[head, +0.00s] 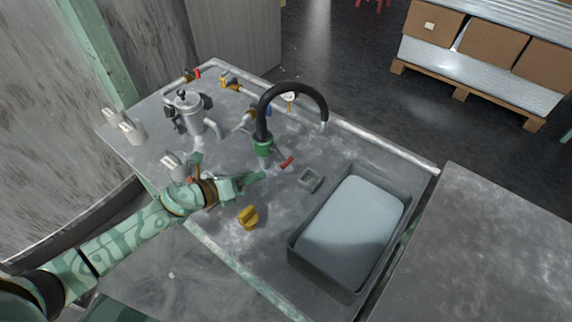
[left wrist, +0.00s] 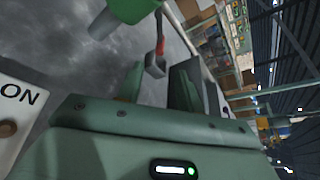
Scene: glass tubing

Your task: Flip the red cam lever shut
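A red lever (head: 286,162) sticks out beside the green coupling (head: 263,146) at the foot of the black hose (head: 262,115). In the left wrist view the lever (left wrist: 160,36) shows beyond the fingertips, close to the green coupling (left wrist: 132,8). My left gripper (head: 262,176) is low over the bench, just to the near left of the lever and apart from it. Its fingers (left wrist: 158,85) are parted in the left wrist view, with nothing seen between them. My right gripper is in neither view.
A small grey square block (head: 310,180) and a grey tub (head: 350,225) stand to the right. A yellow knob (head: 248,217) is in front of my gripper. A metal canister (head: 190,113), white switch boxes (head: 130,130) and another red handle (head: 197,72) are further left and back.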

